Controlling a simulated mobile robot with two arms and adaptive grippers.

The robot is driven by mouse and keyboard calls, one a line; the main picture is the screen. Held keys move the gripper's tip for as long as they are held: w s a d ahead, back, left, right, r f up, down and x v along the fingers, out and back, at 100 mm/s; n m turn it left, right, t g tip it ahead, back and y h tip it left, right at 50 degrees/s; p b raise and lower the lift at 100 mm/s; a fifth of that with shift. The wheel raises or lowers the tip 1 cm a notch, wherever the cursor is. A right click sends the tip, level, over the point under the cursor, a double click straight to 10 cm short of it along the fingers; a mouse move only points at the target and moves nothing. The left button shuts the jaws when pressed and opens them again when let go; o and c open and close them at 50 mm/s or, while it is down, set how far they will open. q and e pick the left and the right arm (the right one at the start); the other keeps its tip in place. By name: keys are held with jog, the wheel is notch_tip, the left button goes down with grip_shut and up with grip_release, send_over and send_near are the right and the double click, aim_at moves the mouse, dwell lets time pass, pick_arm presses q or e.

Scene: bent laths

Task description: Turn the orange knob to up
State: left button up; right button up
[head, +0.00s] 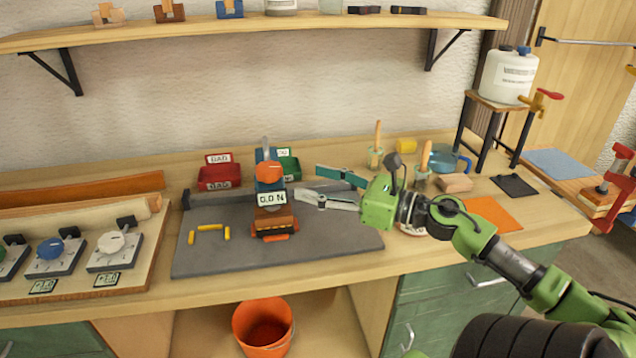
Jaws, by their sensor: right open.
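The orange knob (268,172) sits near the top of a small upright force tester (272,220) with a "0.0 N" display, on the grey mat. A pale line shows on the knob's face, but it is too small to read its setting. My right gripper (308,182) comes in from the right. Its two fingers are spread apart and empty, a short way to the right of the knob and not touching it. My left gripper is not in view.
A red bin (219,177) and a green bin (289,167) stand behind the tester. Several yellow pieces lie on the mat (340,235) to its left. A board with knobs (118,249) is at the left. Glue pots and a blue mug (447,160) stand at the right. The mat's front is clear.

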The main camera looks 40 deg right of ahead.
notch_tip(320, 180, up, 4)
jog(key=s+d+m+t+h+p, duration=0.1)
jog(key=d+m+t+h+p, duration=0.15)
jog(key=m, duration=0.55)
jog(key=m+g+h+p, duration=0.1)
jog(key=m+h+p, duration=0.4)
jog(key=m, duration=2.7)
send_near(276, 174)
jog(key=shift+y, duration=0.35)
jog(key=w+p, duration=0.1)
jog(key=w, duration=0.2)
jog(key=w+p, duration=0.2)
jog(key=w, duration=0.2)
jog(key=w+p, duration=0.2)
jog(key=w, duration=0.2)
jog(key=shift+w+d+r, duration=0.1)
jog(key=shift+d+r, duration=0.1)
jog(key=shift+d, duration=0.1)
jog(key=shift+w+f, duration=0.1)
jog(key=shift+w, duration=0.75)
